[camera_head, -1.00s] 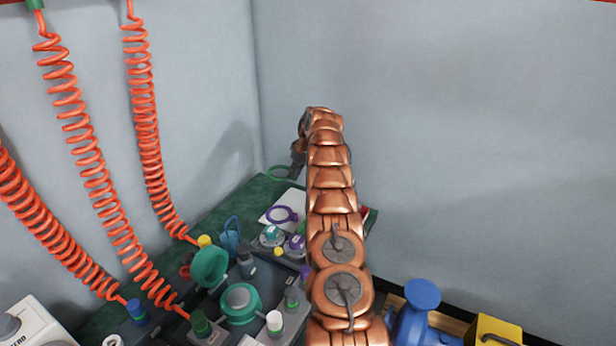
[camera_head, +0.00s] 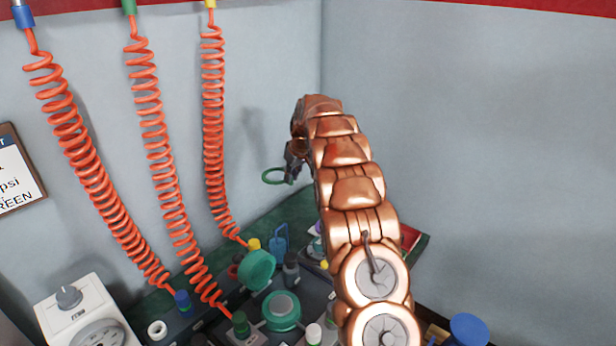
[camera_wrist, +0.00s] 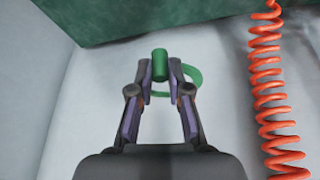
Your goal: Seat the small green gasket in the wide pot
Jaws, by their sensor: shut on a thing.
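My gripper (camera_head: 291,172) is held up in the air in front of the grey wall, above the far part of the bench. It is shut on the small green gasket, a thin ring (camera_head: 272,183) sticking out to the left of the fingers. In the wrist view my gripper (camera_wrist: 160,72) has its fingertips on either side of a green cylinder (camera_wrist: 160,62), and the green ring (camera_wrist: 197,74) shows behind and to the right. A teal-rimmed pot (camera_head: 282,311), seemingly the wide pot, stands lower on the bench with its round teal lid (camera_head: 258,269) tilted open. My gripper is well above and beyond it.
Orange coiled hoses (camera_head: 215,130) hang left of my gripper; one coil (camera_wrist: 270,85) shows in the wrist view. A white gauge box (camera_head: 80,310) stands front left. A blue padlock-like item (camera_head: 279,238) and small capped fittings crowd the bench. My arm hides its right part.

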